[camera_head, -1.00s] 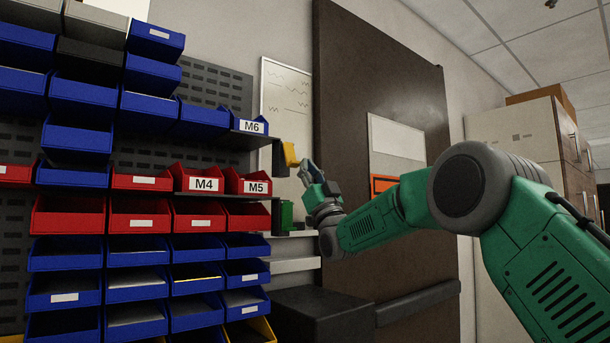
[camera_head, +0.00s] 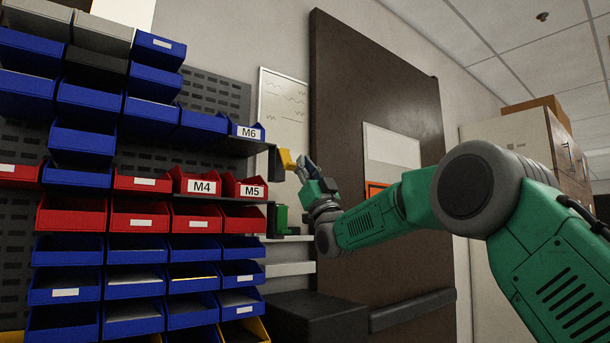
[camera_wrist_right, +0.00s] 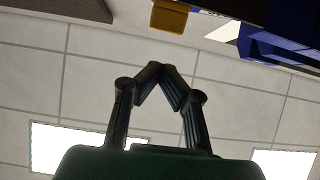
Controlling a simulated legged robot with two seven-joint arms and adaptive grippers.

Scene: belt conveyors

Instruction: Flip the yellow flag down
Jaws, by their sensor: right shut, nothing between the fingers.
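The yellow flag (camera_head: 287,159) sticks out sideways from a dark bracket at the right end of the upper shelf, beside the bin marked M6. It also shows at the top of the right wrist view (camera_wrist_right: 169,17), just beyond the fingertips. My right gripper (camera_head: 302,161) is just right of the flag, at about its height. In the right wrist view its fingers (camera_wrist_right: 161,72) meet at the tips with nothing between them. A narrow gap shows between fingers and flag; I cannot tell whether they touch. My left gripper is not in view.
A green flag (camera_head: 281,220) sits at the end of the lower shelf, below the yellow one. Blue bins (camera_head: 200,122) and red bins (camera_head: 138,215) fill the rack at left. A whiteboard (camera_head: 283,105) and a brown door (camera_head: 350,70) stand behind.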

